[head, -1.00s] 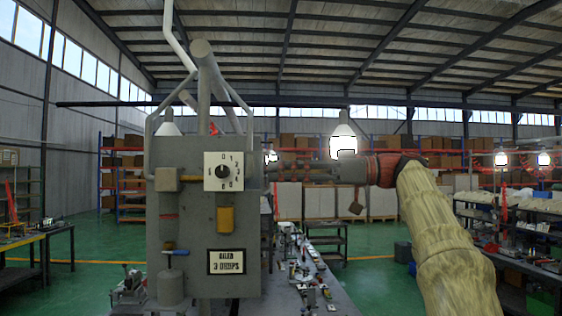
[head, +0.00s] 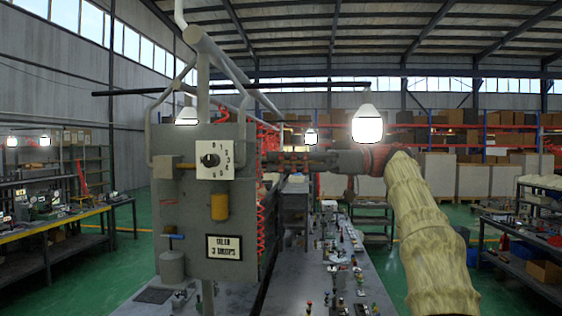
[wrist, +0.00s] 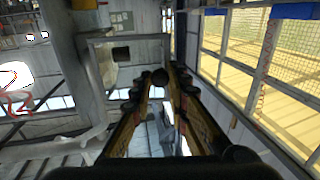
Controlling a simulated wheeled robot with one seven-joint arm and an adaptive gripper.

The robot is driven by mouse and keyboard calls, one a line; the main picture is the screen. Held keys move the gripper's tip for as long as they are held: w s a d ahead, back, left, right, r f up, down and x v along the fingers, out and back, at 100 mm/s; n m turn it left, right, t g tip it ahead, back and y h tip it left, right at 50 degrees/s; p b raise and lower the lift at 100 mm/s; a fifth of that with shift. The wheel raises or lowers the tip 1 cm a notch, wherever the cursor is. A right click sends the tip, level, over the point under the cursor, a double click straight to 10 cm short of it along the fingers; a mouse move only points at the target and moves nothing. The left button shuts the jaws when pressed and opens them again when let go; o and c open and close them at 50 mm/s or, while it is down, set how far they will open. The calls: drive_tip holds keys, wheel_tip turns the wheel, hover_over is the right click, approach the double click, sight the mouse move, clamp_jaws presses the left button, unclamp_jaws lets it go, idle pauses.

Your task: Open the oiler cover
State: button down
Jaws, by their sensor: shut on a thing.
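A grey panel box (head: 195,243) hangs from pipes left of centre in the head view. It bears a white dial with a black knob (head: 209,160), a yellow-amber cylinder (head: 220,206), and a sign (head: 227,247) whose small lettering is hard to read. My gripper (head: 272,160) reaches in from the right at the box's right edge, level with the dial. In the wrist view, the fingers (wrist: 160,88) close around a dark round knob (wrist: 160,76). I cannot tell whether this knob belongs to the oiler cover. The head view hides the contact, and no cover is clearly identifiable.
A red coiled hose (head: 261,215) hangs along the box's right side. A blue-handled valve (head: 172,237) is low on its left. A long grey bench (head: 345,290) with small fittings runs below.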

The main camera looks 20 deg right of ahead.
drive_tip(key=c, duration=1.7)
unclamp_jaws()
drive_tip(key=v, duration=1.2)
